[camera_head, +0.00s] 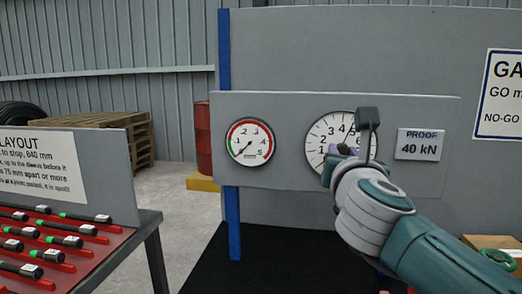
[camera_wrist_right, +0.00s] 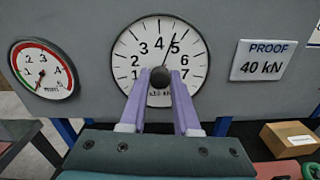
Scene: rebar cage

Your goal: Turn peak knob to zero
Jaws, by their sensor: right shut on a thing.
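A large round white dial gauge (camera_head: 325,133) with numbers is on the grey panel, partly covered by my right arm in the head view. In the right wrist view the dial (camera_wrist_right: 127,50) faces me, with a dark round peak knob (camera_wrist_right: 160,77) at its centre. A thin dark needle (camera_wrist_right: 169,48) points up, slightly right, between 4 and 5. My right gripper (camera_head: 345,151) reaches the dial's centre. In the wrist view its two purple fingers (camera_wrist_right: 160,84) are closed on the knob's sides. My left gripper is in neither view.
A smaller red-and-green-rimmed gauge (camera_head: 250,142) is left of the dial. A "PROOF 40 kN" plate (camera_head: 420,144) is to its right. A table with a red tray (camera_head: 75,252) of tools stands at left. A cardboard box (camera_wrist_right: 289,140) is at lower right.

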